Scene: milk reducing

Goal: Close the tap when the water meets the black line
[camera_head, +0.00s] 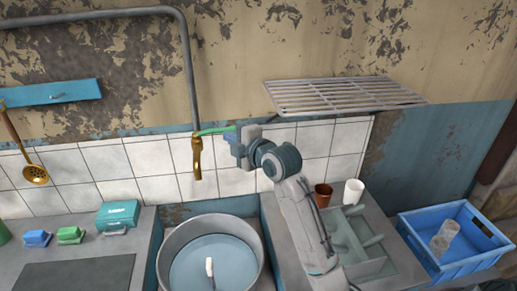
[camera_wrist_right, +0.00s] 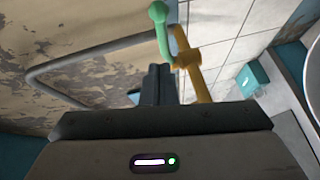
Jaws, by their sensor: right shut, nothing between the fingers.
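The brass tap (camera_head: 196,158) hangs from the grey pipe on the tiled wall. Its green handle (camera_head: 215,130) points right, towards my right gripper (camera_head: 237,145). In the right wrist view the shut, empty fingers (camera_wrist_right: 159,72) are close to the handle (camera_wrist_right: 162,35), beside the tap (camera_wrist_right: 190,62); I cannot tell whether they touch. A large round metal basin (camera_head: 164,244) below the tap holds pale blue water (camera_head: 235,262). A small white object (camera_head: 209,268) stands in the water. No stream shows under the spout, and I cannot make out a black line. My left gripper is out of view.
A wire rack (camera_head: 340,95) is on the wall to the upper right. A brown cup (camera_head: 323,194) and white cup (camera_head: 353,191) stand behind my right arm. A blue crate (camera_head: 432,263) is at right. A teal box (camera_head: 118,215) and sponges (camera_head: 70,235) sit left.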

